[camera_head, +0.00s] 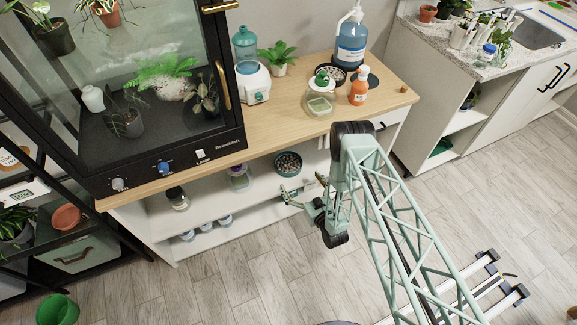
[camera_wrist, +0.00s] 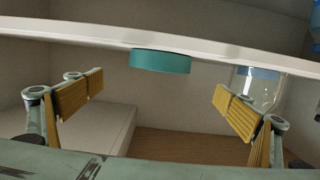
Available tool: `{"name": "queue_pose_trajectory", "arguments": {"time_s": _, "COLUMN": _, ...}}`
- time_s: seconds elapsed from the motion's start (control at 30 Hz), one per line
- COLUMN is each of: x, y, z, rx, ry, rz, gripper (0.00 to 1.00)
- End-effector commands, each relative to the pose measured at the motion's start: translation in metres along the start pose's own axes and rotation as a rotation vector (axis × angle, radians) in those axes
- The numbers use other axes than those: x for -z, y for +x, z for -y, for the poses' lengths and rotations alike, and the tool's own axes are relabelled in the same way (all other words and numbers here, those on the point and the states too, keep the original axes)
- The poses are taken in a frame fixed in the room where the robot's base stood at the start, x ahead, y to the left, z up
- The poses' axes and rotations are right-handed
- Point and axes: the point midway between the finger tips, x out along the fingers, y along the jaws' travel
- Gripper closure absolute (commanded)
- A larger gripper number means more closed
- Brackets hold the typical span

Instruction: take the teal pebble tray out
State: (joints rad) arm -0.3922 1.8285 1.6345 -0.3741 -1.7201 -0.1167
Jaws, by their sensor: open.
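The teal pebble tray (camera_head: 288,162) is a small round dish, with what look like grey pebbles in it. It stands on the upper shelf (camera_head: 262,182) under the wooden counter. In the wrist view, which looks upside down, the teal tray (camera_wrist: 160,62) shows its side wall against the white shelf board (camera_wrist: 100,35). My gripper (camera_head: 303,188) is in front of the shelf, close to the tray. In the wrist view my gripper (camera_wrist: 160,100) is open and empty. The tray lies ahead between the two yellow-padded fingers, apart from both.
A clear lidded jar (camera_head: 240,178) stands left of the tray; a jar also shows right of it in the wrist view (camera_wrist: 258,88). A dark-lidded jar (camera_head: 177,199) is farther left. Several small jars (camera_head: 207,227) stand on the board below. The wooden counter (camera_head: 300,125) overhangs the shelf.

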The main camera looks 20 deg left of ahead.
Motion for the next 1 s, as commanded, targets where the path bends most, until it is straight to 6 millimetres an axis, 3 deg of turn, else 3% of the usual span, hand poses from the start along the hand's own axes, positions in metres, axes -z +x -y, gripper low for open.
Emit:
{"name": "queue_pose_trajectory", "arguments": {"time_s": 0.7, "x": 0.0, "y": 0.077, "z": 0.0, "rx": 0.0, "ry": -0.001, "rz": -0.001, "gripper": 0.03}}
{"name": "queue_pose_trajectory", "arguments": {"time_s": 1.0, "x": 0.0, "y": 0.084, "z": 0.0, "rx": 0.0, "ry": 0.0, "rz": 0.0, "gripper": 0.03}}
